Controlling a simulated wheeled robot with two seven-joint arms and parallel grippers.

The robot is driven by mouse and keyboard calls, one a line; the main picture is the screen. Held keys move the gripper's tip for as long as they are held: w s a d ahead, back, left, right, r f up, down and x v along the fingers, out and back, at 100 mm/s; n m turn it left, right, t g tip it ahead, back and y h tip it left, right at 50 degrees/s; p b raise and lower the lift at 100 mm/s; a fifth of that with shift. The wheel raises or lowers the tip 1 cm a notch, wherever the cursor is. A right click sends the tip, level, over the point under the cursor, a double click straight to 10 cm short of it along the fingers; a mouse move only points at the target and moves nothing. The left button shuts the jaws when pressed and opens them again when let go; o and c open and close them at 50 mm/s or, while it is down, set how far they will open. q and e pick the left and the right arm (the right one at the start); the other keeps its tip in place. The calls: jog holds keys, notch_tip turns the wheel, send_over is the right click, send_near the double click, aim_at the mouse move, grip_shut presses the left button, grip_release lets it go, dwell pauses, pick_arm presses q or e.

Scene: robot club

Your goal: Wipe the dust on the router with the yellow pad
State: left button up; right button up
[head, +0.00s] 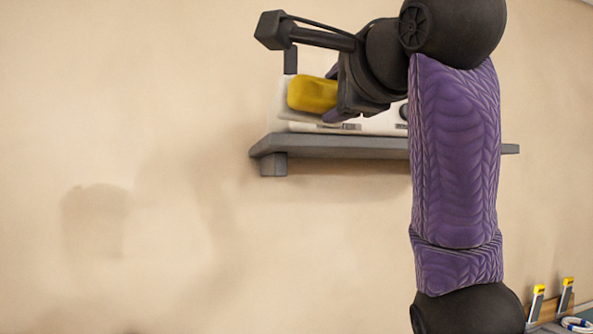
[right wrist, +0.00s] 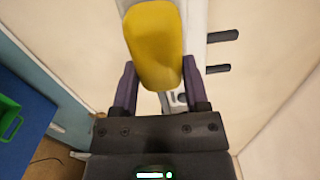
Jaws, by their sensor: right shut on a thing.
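The yellow pad (head: 312,94) is at the left end of the wall shelf in the head view. It also fills the upper middle of the right wrist view (right wrist: 156,45). My right gripper (head: 333,95) is shut on the pad, with its purple fingers on both sides (right wrist: 157,85). The white router (head: 375,124) sits on the shelf, partly hidden behind my right gripper and arm. The pad is in front of or against its left part; I cannot tell whether they touch. No dust can be made out. My left gripper is not in view.
The grey shelf (head: 340,141) is fixed to a beige wall and stands out from it. My right arm covers part of it. The wall left of the shelf is clear. Pencil-like yellow and white items (head: 537,303) stand at the lower right. A blue surface (right wrist: 25,120) with a green box is at left in the wrist view.

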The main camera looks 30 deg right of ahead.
aim_at(328, 88)
jog(key=shift+h, duration=0.5)
jog(key=shift+w+d+r+p, duration=0.35)
jog(key=shift+w+p, duration=0.15)
jog(key=shift+w, duration=0.25)
jog(key=shift+w+d+r+p, duration=0.35)
jog(key=shift+w+p, duration=0.2)
jog(key=shift+w, duration=0.2)
jog(key=shift+w+d+r+p, duration=0.3)
jog(key=shift+w+r+p, duration=0.15)
jog(key=shift+w, duration=0.3)
jog(key=shift+p+x, duration=0.45)
jog(key=shift+x, duration=0.35)
jog(key=shift+s+d, duration=0.55)
jog(key=shift+d, duration=1.45)
jog(key=a, duration=0.2)
jog(key=w+a, duration=0.1)
jog(key=a, duration=0.1)
jog(key=shift+w, duration=0.1)
